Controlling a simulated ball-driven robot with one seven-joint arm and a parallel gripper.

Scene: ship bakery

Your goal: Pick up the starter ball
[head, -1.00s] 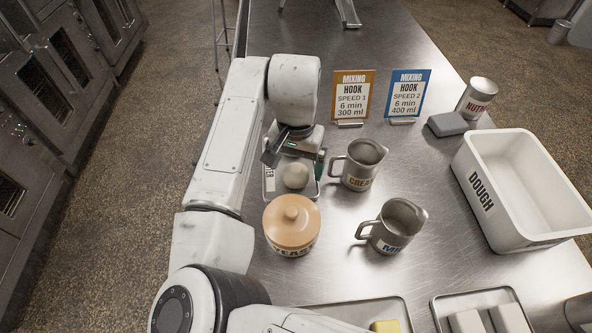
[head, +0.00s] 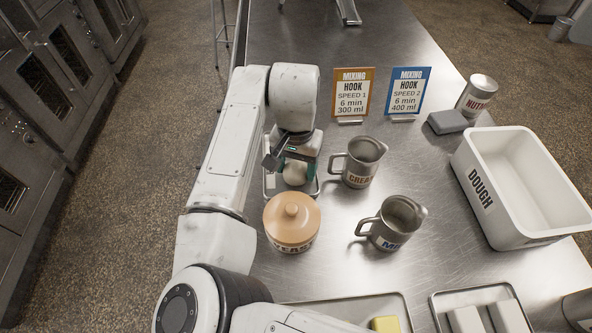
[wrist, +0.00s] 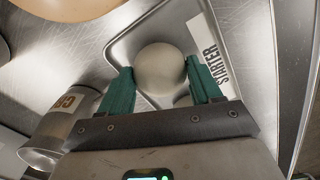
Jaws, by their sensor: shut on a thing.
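The starter ball (wrist: 160,69) is a smooth pale ball. In the wrist view it sits between the two green fingers of my gripper (wrist: 162,85), over a small metal tray (wrist: 125,48) with a "STARTER" label. In the head view the ball (head: 295,173) shows below my gripper (head: 294,166), and the tray (head: 270,187) is partly hidden by the gripper. My gripper is shut on the ball. I cannot tell whether the ball is clear of the tray.
A lidded yeast jar (head: 291,222) stands just in front of the tray. A cream jug (head: 359,163) and another metal jug (head: 392,224) stand to the right. Two mixing cards (head: 352,95) are behind. A white dough tub (head: 511,187) is far right.

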